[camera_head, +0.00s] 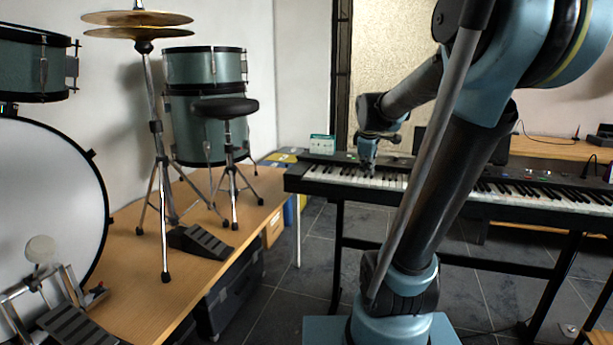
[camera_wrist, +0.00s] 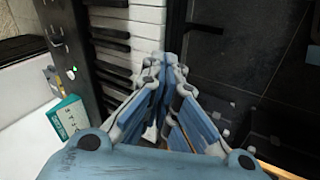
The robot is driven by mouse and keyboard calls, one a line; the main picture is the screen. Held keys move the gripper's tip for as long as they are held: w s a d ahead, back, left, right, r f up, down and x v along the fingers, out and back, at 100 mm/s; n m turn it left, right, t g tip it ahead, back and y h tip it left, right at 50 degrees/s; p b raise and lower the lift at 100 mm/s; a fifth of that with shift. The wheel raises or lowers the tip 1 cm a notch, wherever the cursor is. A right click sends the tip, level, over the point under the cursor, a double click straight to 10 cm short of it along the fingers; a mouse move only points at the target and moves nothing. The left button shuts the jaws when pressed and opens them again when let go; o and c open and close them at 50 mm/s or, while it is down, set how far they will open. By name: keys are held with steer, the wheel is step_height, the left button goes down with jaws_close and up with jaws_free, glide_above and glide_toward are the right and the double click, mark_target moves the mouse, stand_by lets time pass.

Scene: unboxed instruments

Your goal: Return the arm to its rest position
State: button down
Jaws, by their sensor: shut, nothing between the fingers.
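My arm rises from its base in the right half of the head view and bends over toward the keyboard. My gripper (camera_head: 368,166) hangs pointing down over the left part of the black keyboard (camera_head: 330,186). In the wrist view my gripper (camera_wrist: 165,62) has its fingers together at the tips, with nothing between them. The keyboard's white and black keys (camera_wrist: 144,35) lie beyond the fingertips. I cannot tell whether the fingertips touch the keys.
A green and white box (camera_head: 321,143) stands at the keyboard's left end; it also shows in the wrist view (camera_wrist: 70,118). A drum set with a cymbal stand (camera_head: 152,120) and a stool (camera_head: 226,110) stands on a wooden platform (camera_head: 205,258) at left. Dark tiled floor (camera_head: 315,255) lies between.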

steer(key=s+f+m+g, duration=0.1)
steer(key=s+f+m, duration=0.3)
steer(key=s, duration=0.5)
steer(key=s+a+f+m+g+y, duration=0.1)
steer(key=s+f+m, duration=0.3)
steer(key=s, duration=0.5)
steer(key=s+f+m+g, duration=0.1)
steer(key=s+f+m, duration=0.3)
steer(key=s+f, duration=0.3)
steer(key=shift+s+a+f, duration=0.2)
steer(key=shift+s+a, duration=0.15)
steer(key=shift+s, duration=0.65)
